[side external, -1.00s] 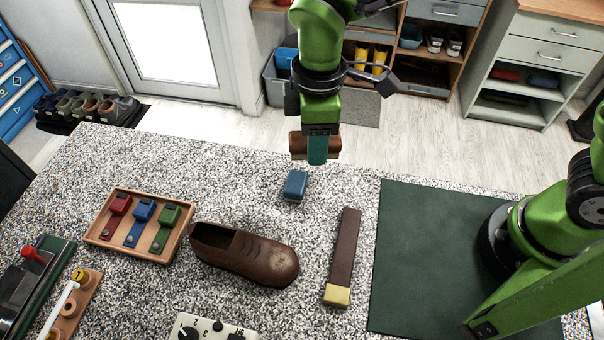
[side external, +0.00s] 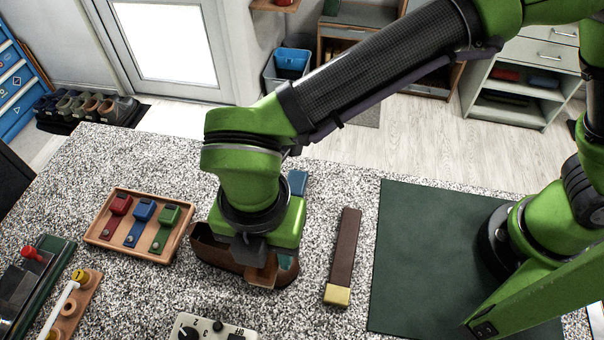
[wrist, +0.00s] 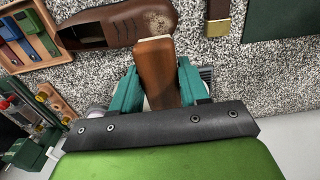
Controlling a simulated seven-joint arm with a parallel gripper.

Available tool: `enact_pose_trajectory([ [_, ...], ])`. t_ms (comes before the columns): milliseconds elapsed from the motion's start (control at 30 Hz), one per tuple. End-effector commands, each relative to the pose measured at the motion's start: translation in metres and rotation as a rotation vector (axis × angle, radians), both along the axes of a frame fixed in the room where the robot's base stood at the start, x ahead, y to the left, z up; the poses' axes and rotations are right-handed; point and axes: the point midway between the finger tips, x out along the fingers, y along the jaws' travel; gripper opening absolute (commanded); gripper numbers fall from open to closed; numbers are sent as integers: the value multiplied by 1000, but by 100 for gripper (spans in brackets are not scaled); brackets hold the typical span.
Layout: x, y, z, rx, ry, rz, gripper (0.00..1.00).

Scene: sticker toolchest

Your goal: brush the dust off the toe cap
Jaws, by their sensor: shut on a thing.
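The brown leather shoe (side external: 208,246) lies on the speckled table, mostly behind my arm in the side view. In the wrist view the shoe (wrist: 95,32) lies beyond the fingers, with a pale dusty patch on its toe cap (wrist: 159,21). My gripper (wrist: 155,84) is shut on a wooden brush (wrist: 153,66) between its teal fingers. In the side view the brush (side external: 262,272) is at the toe end of the shoe. The brush's far end is close to the toe cap; whether it touches, I cannot tell. The bristles are not clearly visible.
A wooden tray (side external: 106,238) with red, blue and green items is left of the shoe. A brown strap with a brass end (side external: 338,295) lies to the right, before a green mat (side external: 415,255). A blue block (side external: 298,181) is behind. A dial box (side external: 210,328) is in front.

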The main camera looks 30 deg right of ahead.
Motion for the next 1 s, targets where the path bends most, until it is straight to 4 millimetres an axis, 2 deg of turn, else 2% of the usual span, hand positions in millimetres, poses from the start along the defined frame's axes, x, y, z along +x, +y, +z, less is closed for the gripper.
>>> enact_pose_trajectory([
  [667,0,-1,-60,-3,1,-4,16],
  [767,-1,-1,-74,-4,3,-3,16],
  [800,3,-3,-70,1,-1,-5,11],
  [1000,15,-18,-73,-1,1,-7,11],
])
